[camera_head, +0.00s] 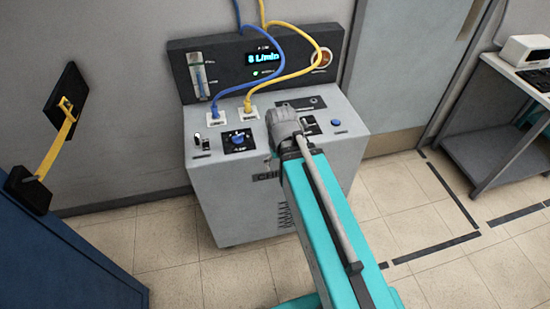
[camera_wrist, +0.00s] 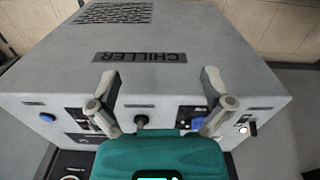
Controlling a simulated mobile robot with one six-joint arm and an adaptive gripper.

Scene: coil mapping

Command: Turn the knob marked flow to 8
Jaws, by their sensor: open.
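A blue knob (camera_head: 238,137) sits on a black plate on top of the grey chiller (camera_head: 235,200). Its label is too small to read. The lit display (camera_head: 262,57) behind it reads "8 L/min". My gripper (camera_head: 284,122) is over the chiller top, right of the blue knob in the head view and apart from it. In the wrist view the chiller appears upside down, and my gripper (camera_wrist: 160,78) has its two fingers spread with nothing held.
Blue and yellow hoses (camera_head: 282,75) rise from ports behind the knob. A switch (camera_head: 197,140) is left of the knob, and a blue button (camera_head: 336,122) is at the right. A dark round part (camera_wrist: 141,121) shows between the fingers. A bench (camera_head: 510,85) stands far right.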

